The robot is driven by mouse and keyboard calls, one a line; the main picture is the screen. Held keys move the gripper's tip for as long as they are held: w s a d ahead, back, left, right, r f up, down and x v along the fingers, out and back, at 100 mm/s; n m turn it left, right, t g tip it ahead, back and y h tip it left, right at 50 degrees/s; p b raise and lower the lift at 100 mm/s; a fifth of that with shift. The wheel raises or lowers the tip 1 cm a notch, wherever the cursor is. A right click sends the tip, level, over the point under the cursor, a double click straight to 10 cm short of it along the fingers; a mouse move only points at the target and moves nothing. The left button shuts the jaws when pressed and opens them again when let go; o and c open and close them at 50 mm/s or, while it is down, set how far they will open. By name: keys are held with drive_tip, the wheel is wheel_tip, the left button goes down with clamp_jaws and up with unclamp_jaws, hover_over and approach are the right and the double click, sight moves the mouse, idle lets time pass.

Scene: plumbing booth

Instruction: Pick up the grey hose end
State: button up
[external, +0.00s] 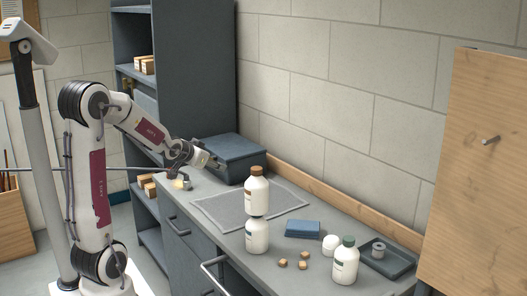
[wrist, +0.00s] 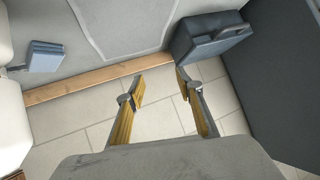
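My gripper (wrist: 160,82) is open in the wrist view, its two yellow-faced fingers apart with only the wall behind the gap. In the external view my gripper (external: 207,160) is above the far left end of the bench, near the blue-grey toolbox. I cannot pick out a grey hose end for sure. A small grey and yellowish piece (external: 183,183) sits on the bench's left end below my wrist. A small grey ring-shaped piece (external: 378,251) lies in the dark tray (external: 400,263) at the right. My gripper touches neither.
The toolbox (external: 230,155) stands by the wall; it also shows in the wrist view (wrist: 205,40).

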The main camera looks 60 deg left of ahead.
drive_tip(key=w+a+f+t, duration=0.1)
drive_tip(key=w+a+f, duration=0.25)
drive_tip(key=a, duration=0.55)
drive_tip(key=n+t+y, duration=0.2)
drive_tip(key=t+y, duration=0.1)
drive_tip(key=t, duration=0.2)
approach(186, 177)
drive_tip(key=x, duration=0.4)
drive_tip(key=shift+d+r, duration=0.2)
drive_tip(key=shift+s+a+f+n, duration=0.2)
drive_tip(key=shift+s+n, duration=0.1)
drive_tip(key=shift+s, duration=0.05)
drive_tip(key=shift+w, duration=0.1)
drive_tip(key=shift+x, duration=1.2)
